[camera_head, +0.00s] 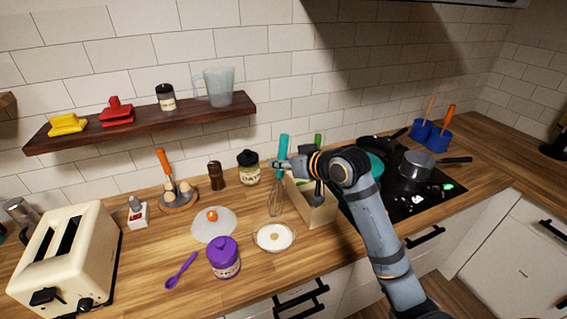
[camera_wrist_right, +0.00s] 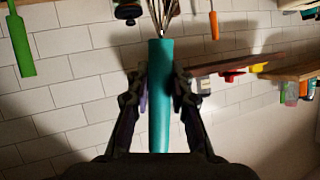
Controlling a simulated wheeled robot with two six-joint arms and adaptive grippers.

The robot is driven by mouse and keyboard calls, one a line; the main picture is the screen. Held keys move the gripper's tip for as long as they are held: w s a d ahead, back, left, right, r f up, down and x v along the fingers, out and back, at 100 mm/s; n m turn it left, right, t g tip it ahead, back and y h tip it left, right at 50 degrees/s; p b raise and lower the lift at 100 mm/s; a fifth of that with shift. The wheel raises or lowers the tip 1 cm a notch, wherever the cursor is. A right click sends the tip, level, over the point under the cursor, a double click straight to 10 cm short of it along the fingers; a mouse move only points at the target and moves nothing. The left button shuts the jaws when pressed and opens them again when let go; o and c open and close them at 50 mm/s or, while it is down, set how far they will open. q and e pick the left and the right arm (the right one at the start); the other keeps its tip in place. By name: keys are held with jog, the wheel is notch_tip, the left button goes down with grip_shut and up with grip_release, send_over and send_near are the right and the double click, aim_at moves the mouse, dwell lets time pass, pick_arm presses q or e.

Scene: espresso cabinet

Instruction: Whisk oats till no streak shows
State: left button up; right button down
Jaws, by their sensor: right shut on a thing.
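My right gripper (camera_head: 281,164) is shut on the teal handle of the whisk (camera_head: 275,203). In the right wrist view the whisk's handle (camera_wrist_right: 160,95) sits between the two fingers, with part of its wire head beyond. In the head view the whisk hangs wires down, just beyond the bowl's far rim; its exact height is unclear. The clear bowl (camera_head: 257,241) stands on the counter and holds white stuff with a small tan patch in the middle. The jar labelled for oats (camera_head: 249,170), with a black lid, stands behind. My left gripper is out of view.
A wooden box (camera_head: 318,214) stands right of the bowl, under my right arm. A purple jar (camera_head: 224,260), a purple spoon (camera_head: 181,271) and a clear lid (camera_head: 213,226) lie to the left. A black cooktop (camera_head: 403,208) with pans is at right.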

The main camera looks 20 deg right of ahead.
aim_at(280, 176)
jog(key=f+b, duration=0.4)
jog(key=b, duration=0.1)
jog(key=shift+a+f, duration=0.25)
notch_tip(280, 176, down, 5)
jog(key=shift+f+b, duration=0.2)
jog(key=shift+b, duration=1)
jog(key=shift+f, duration=0.5)
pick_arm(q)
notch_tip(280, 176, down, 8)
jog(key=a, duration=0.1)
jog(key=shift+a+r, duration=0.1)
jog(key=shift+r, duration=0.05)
pick_arm(e)
jog(key=shift+r, duration=0.1)
jog(key=p, duration=0.8)
jog(key=shift+s+r, duration=0.15)
jog(key=shift+r, duration=0.1)
jog(key=shift+w+f+p, duration=0.1)
jog(key=shift+w+p, duration=0.1)
jog(key=shift+p, duration=0.55)
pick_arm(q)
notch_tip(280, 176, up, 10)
pick_arm(e)
jog(key=shift+s+f, duration=0.1)
jog(key=shift+f, duration=0.1)
